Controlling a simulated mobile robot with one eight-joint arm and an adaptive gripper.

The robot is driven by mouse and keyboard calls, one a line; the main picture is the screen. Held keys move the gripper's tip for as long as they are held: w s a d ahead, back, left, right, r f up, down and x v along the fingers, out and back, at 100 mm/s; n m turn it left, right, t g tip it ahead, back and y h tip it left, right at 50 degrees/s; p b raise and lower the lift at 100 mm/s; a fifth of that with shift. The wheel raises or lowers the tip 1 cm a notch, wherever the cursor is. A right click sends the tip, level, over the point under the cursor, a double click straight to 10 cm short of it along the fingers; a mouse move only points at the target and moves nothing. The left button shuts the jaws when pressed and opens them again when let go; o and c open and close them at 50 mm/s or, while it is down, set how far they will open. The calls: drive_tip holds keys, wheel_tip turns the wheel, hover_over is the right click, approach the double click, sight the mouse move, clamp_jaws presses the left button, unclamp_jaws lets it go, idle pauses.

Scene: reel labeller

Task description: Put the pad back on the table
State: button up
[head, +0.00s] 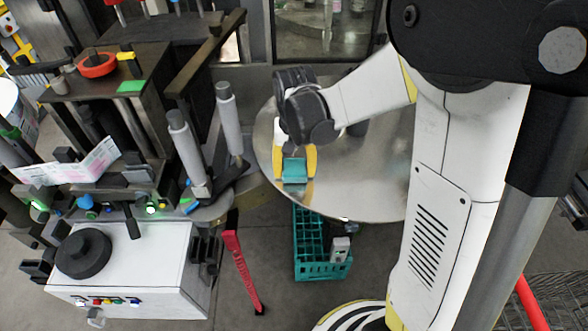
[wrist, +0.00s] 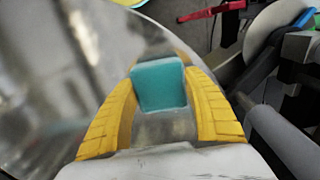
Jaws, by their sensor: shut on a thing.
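The pad is a small teal block (head: 294,170). In the wrist view the teal pad (wrist: 159,85) sits between the tips of two yellow fingers. My gripper (head: 295,163) is shut on the pad, with one yellow finger on each side of it. The table is a round, shiny metal top (head: 350,185). The gripper and pad are over its left front part. I cannot tell whether the pad touches the table top or is slightly above it.
A teal crate (head: 322,262) stands on the floor below the table's front edge. The labelling machine (head: 120,255) with grey posts (head: 187,150) is to the left. The table top around the pad looks clear.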

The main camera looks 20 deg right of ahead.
drive_tip(key=shift+f, duration=0.2)
drive_tip(key=o, duration=1.1)
drive_tip(key=shift+r, duration=0.1)
drive_tip(key=shift+r, duration=0.1)
wheel_tip(320, 180, up, 12)
drive_tip(key=p, duration=0.2)
drive_tip(key=n+t, duration=0.3)
drive_tip(key=t, duration=0.3)
approach(295, 167)
drive_tip(key=s+r, duration=0.6)
drive_tip(key=shift+s+f+n+t, duration=0.1)
drive_tip(key=shift+s+n+t, duration=0.05)
drive_tip(key=shift+s+t, duration=0.2)
drive_tip(key=shift+s+f+n+t, duration=0.15)
drive_tip(key=shift+s+t, duration=0.1)
drive_tip(key=shift+s, duration=0.15)
